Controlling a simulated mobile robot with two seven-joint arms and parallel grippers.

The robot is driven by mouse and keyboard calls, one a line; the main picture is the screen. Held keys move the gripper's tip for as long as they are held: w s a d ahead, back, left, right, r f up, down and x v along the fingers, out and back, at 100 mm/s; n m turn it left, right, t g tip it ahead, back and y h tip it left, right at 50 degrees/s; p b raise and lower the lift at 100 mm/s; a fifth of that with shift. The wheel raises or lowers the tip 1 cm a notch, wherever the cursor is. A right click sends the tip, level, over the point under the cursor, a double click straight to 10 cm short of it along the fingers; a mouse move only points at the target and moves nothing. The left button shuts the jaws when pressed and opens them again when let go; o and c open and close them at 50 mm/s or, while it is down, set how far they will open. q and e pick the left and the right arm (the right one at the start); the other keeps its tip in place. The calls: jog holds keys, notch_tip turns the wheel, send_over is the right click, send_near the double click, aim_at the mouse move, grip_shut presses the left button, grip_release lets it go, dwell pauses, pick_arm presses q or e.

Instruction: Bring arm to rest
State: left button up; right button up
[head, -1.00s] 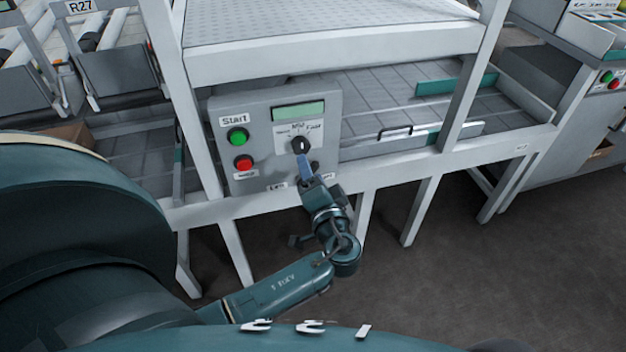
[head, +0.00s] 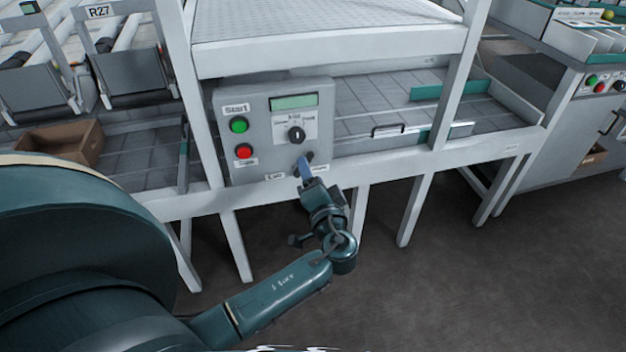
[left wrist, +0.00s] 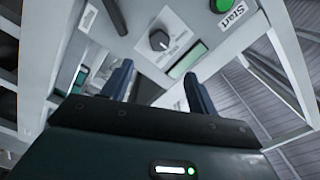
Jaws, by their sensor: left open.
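My left gripper (head: 304,168) is in front of the lower part of a grey control panel (head: 258,128), below its black rotary knob (head: 296,135). In the left wrist view its two fingers (left wrist: 160,88) stand apart with nothing between them. The knob (left wrist: 158,40) shows beyond the fingertips, clear of them. The gripper hides part of the panel's lower right corner. My right gripper is not in view.
The panel has a green button (head: 239,125), a red button (head: 244,151) and a display (head: 294,102). It is fixed to a white frame (head: 235,245). A cardboard box (head: 62,142) stands at left. Open floor (head: 480,290) lies at lower right.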

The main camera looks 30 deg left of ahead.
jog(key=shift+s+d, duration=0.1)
pick_arm(q)
jog(key=shift+f, duration=0.1)
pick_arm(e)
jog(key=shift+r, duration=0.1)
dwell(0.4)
pick_arm(q)
jog(key=s+d+f+m+h, duration=0.2)
jog(key=s+d+f+h, duration=0.8)
jog(key=f+h, duration=0.1)
jog(key=s+d+r+n+h, duration=0.1)
jog(key=s+d+r+h, duration=0.2)
jog(key=s+d+h, duration=0.25)
jog(key=s+d+r+n+g+p, duration=0.1)
jog(key=s+r+p, duration=0.2)
jog(key=r+p, duration=0.5)
jog(key=p, duration=0.6)
jog(key=shift+s+d+r, duration=0.15)
jog(key=shift+s+r, duration=0.05)
jog(key=shift+r, duration=0.1)
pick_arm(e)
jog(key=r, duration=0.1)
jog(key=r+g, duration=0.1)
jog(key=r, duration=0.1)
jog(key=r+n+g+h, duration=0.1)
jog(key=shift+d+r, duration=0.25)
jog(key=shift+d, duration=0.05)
